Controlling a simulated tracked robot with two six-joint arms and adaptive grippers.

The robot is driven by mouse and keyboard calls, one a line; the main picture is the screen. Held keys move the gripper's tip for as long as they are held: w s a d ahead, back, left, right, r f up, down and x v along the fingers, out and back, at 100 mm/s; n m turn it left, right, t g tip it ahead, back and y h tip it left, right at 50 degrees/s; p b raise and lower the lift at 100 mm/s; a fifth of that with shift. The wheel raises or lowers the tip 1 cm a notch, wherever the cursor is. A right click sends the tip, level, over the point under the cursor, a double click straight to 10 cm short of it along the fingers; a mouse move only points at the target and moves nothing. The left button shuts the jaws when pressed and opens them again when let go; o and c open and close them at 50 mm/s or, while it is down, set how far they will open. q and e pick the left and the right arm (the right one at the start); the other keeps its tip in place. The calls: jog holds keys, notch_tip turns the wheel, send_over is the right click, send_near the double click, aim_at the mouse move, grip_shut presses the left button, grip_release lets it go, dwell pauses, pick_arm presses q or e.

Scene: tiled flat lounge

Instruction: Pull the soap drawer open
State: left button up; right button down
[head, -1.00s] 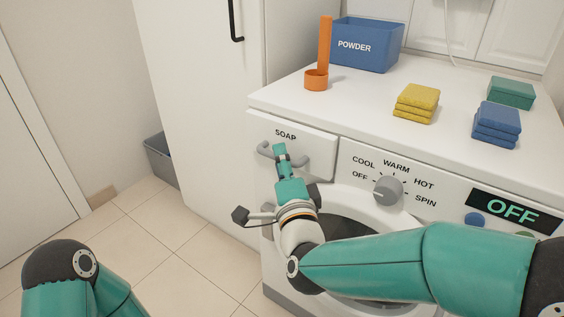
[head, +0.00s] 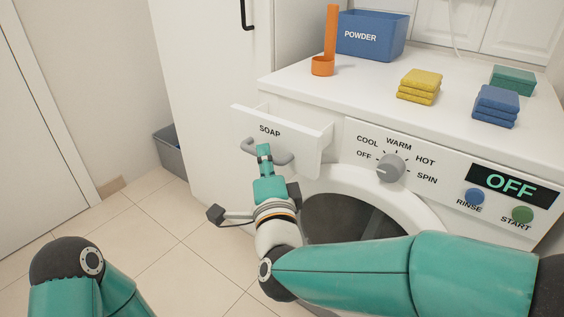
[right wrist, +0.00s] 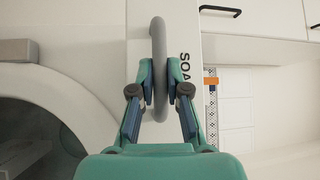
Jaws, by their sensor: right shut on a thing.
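The white soap drawer (head: 290,138), marked SOAP, stands partly pulled out of the washing machine (head: 450,150). Its grey bar handle (head: 283,158) is on the drawer front. My right gripper (head: 264,151) is shut on the handle, in front of the drawer. In the right wrist view the handle (right wrist: 159,60) passes between the two fingers (right wrist: 159,90), with the drawer front behind it. My left arm (head: 75,275) shows at the lower left, but its gripper is out of view.
On the machine top stand a blue POWDER box (head: 372,36), an orange scoop (head: 323,66), and yellow (head: 419,86), blue (head: 496,105) and green (head: 513,80) folded cloths. A grey bin (head: 170,152) stands by the white cabinet (head: 212,90). The tiled floor ahead of the drawer is clear.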

pick_arm(q)
jog(key=shift+s+f+b, duration=0.55)
jog(key=shift+f, duration=0.2)
pick_arm(e)
jog(key=s+a, duration=0.2)
jog(key=s, duration=0.1)
jog(key=s+a, duration=0.1)
jog(key=shift+s+a+f, duration=0.15)
jog(key=shift+s+a, duration=0.1)
jog(key=shift+s, duration=0.05)
jog(key=c, duration=1.2)
grip_release()
jog(key=shift+o, duration=0.2)
jog(key=v, duration=0.7)
jog(key=shift+s+d, duration=0.15)
jog(key=shift+s, duration=0.1)
